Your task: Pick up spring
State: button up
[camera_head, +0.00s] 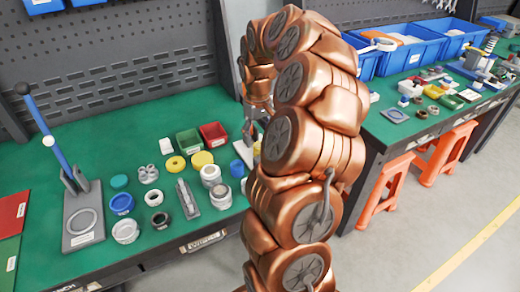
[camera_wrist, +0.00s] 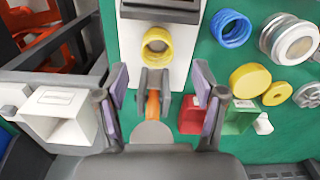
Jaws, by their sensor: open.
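My gripper (camera_wrist: 160,72) is open in the wrist view, its two fingers spread with purple-grey pads. Between and below the fingers is an upright grey bracket with an orange part (camera_wrist: 152,103) in it; I cannot tell whether this is the spring. A yellow ring (camera_wrist: 156,44) sits on a white base just beyond the fingertips. In the head view my gripper (camera_head: 249,132) is over the back right of the left green bench, partly hidden by my arm. A coil-like upright part (camera_head: 490,43) stands on the far right bench; it is too small to identify surely.
The left green bench (camera_head: 40,222) holds a blue-handled lever press (camera_head: 82,215), several rings and caps, a green bin (camera_head: 188,141) and a red bin (camera_head: 213,134). Blue bins (camera_head: 408,50) stand on the right bench. Orange stools (camera_head: 385,190) are under it.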

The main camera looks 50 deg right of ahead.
aim_at(260, 145)
jog(key=shift+s+f, duration=0.2)
jog(key=shift+f, duration=0.35)
jog(key=shift+d+f+p, duration=0.15)
jog(key=shift+f+p, duration=0.5)
jog(key=shift+f, duration=1.3)
jog(key=c, duration=1.3)
